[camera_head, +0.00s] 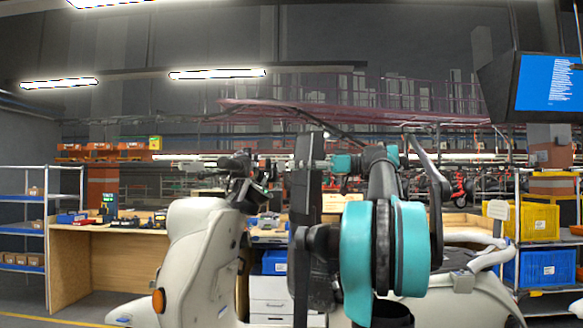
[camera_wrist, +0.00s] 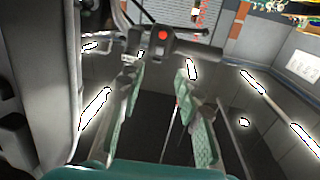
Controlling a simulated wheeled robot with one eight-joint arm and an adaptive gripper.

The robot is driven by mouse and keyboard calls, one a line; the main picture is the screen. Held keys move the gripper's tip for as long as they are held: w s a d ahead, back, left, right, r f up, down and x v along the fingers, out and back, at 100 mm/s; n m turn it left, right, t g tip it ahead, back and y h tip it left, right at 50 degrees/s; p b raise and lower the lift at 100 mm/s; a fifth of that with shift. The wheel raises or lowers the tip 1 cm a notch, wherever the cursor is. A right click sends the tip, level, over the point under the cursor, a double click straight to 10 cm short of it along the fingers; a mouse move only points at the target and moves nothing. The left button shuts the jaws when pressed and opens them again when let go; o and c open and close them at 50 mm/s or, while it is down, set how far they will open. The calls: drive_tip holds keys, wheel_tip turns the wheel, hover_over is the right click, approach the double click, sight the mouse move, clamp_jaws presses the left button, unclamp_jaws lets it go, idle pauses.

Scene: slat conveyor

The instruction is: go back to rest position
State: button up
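My gripper (camera_wrist: 161,72) shows in the wrist view as two green-padded fingers standing apart, with nothing held between them. A dark bar-shaped part with a red button (camera_wrist: 163,35) lies beyond the fingertips; I cannot tell its distance or whether it touches them. In the head view my arm with teal joints fills the middle, and I cannot make out the fingers there. A cream scooter (camera_head: 196,262) stands right in front, its front at the left and its dark handlebar parts (camera_head: 256,187) near my arm. My arm hides the scooter's middle.
A wooden workbench (camera_head: 100,262) stands behind at the left, beside a shelf rack (camera_head: 46,240). A yellow crate (camera_head: 539,221) and a blue crate (camera_head: 540,267) sit on a rack at the right. A monitor (camera_head: 549,83) hangs at the upper right.

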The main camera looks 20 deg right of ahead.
idle(0.4)
drive_tip(key=a+f+m+g+h, duration=0.1)
drive_tip(key=a+f+m+h, duration=0.15)
drive_tip(key=f, duration=0.75)
drive_tip(key=a+f+m+g+h, duration=0.15)
drive_tip(key=a+f, duration=0.25)
drive_tip(key=f, duration=0.5)
drive_tip(key=s+a+f+m+g+h, duration=0.1)
drive_tip(key=s+a+f+m+h, duration=0.15)
drive_tip(key=f, duration=0.65)
drive_tip(key=s+a+f+m+h, duration=0.1)
drive_tip(key=s+f, duration=0.3)
drive_tip(key=f, duration=0.5)
drive_tip(key=s+a+f+m+g+h, duration=0.1)
drive_tip(key=s+f+h, duration=0.15)
drive_tip(key=f, duration=0.65)
drive_tip(key=s+d+f+m+h, duration=0.2)
drive_tip(key=s+f+h, duration=0.1)
drive_tip(key=s+f, duration=0.5)
drive_tip(key=s+d+f+m+t+h, duration=0.1)
drive_tip(key=s+d+f+m+h, duration=0.1)
drive_tip(key=s+f, duration=0.6)
wheel_tip(320, 180, down, 5)
drive_tip(key=shift+s+d+f+h, duration=0.15)
drive_tip(key=shift+s+h, duration=0.1)
drive_tip(key=shift+h, duration=0.45)
